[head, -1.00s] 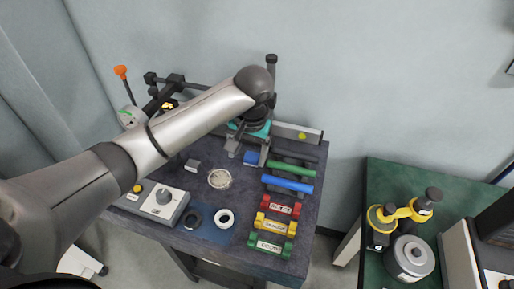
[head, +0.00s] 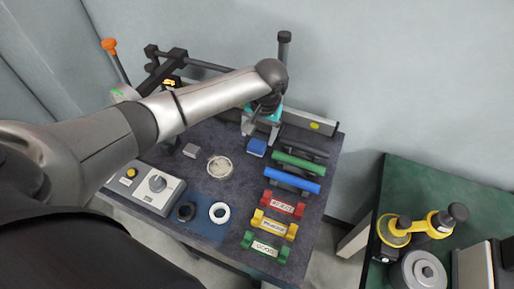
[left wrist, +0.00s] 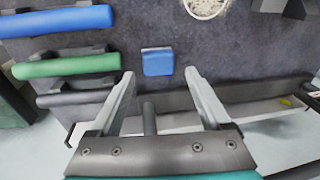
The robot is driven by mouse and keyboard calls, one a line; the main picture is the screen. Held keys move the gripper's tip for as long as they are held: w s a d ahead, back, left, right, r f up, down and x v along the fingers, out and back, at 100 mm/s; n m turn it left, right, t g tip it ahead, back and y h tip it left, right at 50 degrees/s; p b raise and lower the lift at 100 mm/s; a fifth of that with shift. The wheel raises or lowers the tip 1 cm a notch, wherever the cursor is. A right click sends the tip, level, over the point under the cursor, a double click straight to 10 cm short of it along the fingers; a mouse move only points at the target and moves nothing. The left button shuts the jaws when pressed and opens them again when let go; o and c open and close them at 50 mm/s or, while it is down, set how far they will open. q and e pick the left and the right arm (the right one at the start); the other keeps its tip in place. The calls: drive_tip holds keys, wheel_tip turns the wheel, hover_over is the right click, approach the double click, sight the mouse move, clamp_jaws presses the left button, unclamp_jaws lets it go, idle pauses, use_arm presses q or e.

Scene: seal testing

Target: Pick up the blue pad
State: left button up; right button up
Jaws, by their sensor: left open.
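The blue pad (head: 257,147) is a small blue block lying on the dark table, just in front of my left gripper in the head view. In the left wrist view the blue pad (left wrist: 158,62) lies between the lines of the two fingers, a little beyond their tips. My left gripper (head: 262,130) points down near the back of the table. The left wrist view shows its fingers (left wrist: 158,73) spread wide with nothing between them. My right gripper does not show in either view.
Blue (head: 292,178) and green (head: 299,162) rollers lie right of the pad. Red (head: 284,205), yellow (head: 273,225) and green (head: 265,246) labelled holders stand in front. A round white dish (head: 219,167) and a grey block (head: 191,150) sit to the left. A rail (left wrist: 265,104) runs along the back edge.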

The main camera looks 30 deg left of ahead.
sight(258, 145)
use_arm(q)
drive_tip(key=shift+f, duration=0.6)
drive_tip(key=f, duration=0.1)
drive_tip(key=f+b, duration=0.1)
drive_tip(key=f, duration=0.2)
drive_tip(key=shift+w+a+f, duration=0.15)
drive_tip(key=shift+w+a, duration=0.1)
drive_tip(key=shift+w, duration=0.1)
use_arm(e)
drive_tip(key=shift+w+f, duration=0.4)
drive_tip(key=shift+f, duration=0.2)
use_arm(q)
drive_tip(key=c, duration=1.1)
drive_tip(key=shift+c, duration=0.3)
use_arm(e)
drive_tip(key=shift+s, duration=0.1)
